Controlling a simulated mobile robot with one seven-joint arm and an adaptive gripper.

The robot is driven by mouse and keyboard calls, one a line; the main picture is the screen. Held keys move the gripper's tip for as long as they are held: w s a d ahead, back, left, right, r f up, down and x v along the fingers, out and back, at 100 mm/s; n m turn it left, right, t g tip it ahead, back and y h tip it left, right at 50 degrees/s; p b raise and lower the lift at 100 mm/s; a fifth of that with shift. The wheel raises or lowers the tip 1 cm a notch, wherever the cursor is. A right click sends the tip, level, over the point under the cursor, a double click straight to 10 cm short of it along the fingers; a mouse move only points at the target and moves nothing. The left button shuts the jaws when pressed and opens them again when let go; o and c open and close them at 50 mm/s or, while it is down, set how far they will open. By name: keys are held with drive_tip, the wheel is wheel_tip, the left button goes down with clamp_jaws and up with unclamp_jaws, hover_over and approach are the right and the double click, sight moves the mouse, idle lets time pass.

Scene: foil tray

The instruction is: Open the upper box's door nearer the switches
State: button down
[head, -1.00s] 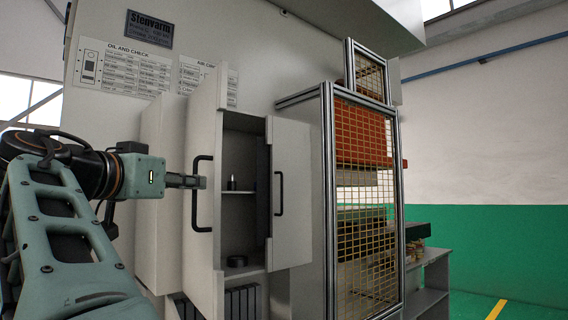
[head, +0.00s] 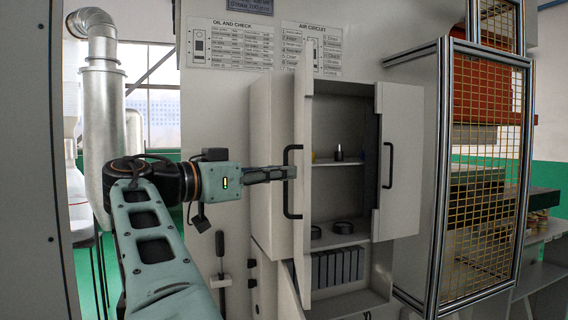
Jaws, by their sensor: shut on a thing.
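The upper box (head: 343,185) is a grey wall cabinet with two doors, and its interior shows between them. The left door (head: 303,110) stands open, swung out towards me, with a black bar handle (head: 287,206). This door is on the side of the black-handled switches (head: 220,262). My gripper (head: 290,173) reaches in from the left and is shut on the middle of that handle; its fingertips partly hide it. The right door (head: 401,165) also stands open, with its own black handle (head: 388,166).
Small items stand on the shelf (head: 338,163), and dark round pieces lie on the box floor (head: 343,227). Below, a lower box holds grey blocks (head: 335,267), with its left door (head: 289,293) ajar. A framed yellow mesh cage (head: 485,180) stands close on the right.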

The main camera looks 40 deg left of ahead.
drive_tip(key=shift+w+a, duration=0.15)
drive_tip(key=shift+w, duration=0.05)
drive_tip(key=c, duration=2.5)
unclamp_jaws()
drive_tip(key=o, duration=0.4)
drive_tip(key=shift+w+a+f, duration=0.2)
drive_tip(key=shift+w+f, duration=0.05)
drive_tip(key=shift+w, duration=0.15)
drive_tip(key=shift+s+d+r, duration=0.1)
drive_tip(key=shift+s, duration=0.1)
drive_tip(key=v, duration=0.7)
drive_tip(key=shift+s, duration=0.3)
